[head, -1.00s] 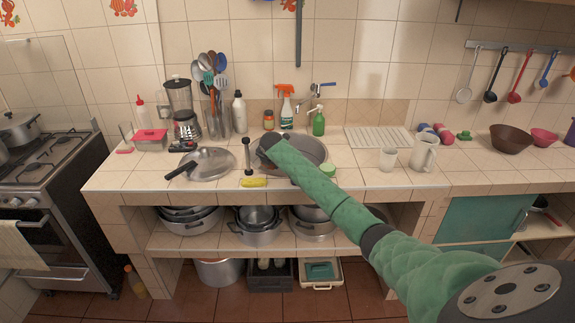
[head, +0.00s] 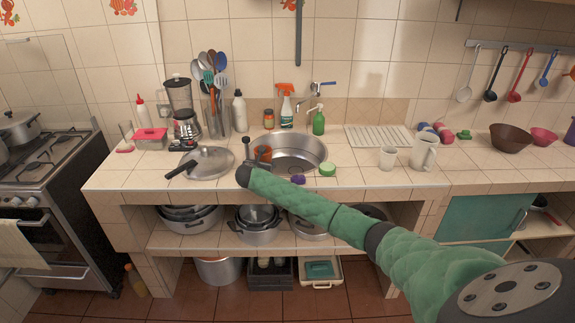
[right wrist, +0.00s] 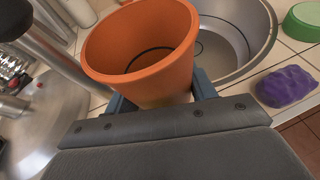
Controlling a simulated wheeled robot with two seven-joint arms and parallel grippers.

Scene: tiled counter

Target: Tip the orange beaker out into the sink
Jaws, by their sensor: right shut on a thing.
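The orange beaker (head: 263,153) is at the left side of the round metal sink (head: 303,163), overlapping its rim in the head view. In the right wrist view the beaker (right wrist: 150,50) shows its open mouth, with a dark ring inside; I see no contents. My right gripper (right wrist: 162,100) is shut on the beaker, a blue finger on each side. In the head view the gripper (head: 254,165) is partly hidden by my green arm. The sink bowl (right wrist: 235,35) is behind and right of the beaker in the wrist view. My left gripper is not in view.
A purple sponge (head: 298,180) and a green round item (head: 327,170) lie at the sink's front. A spray bottle (head: 286,108) and green soap bottle (head: 319,122) stand behind it.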

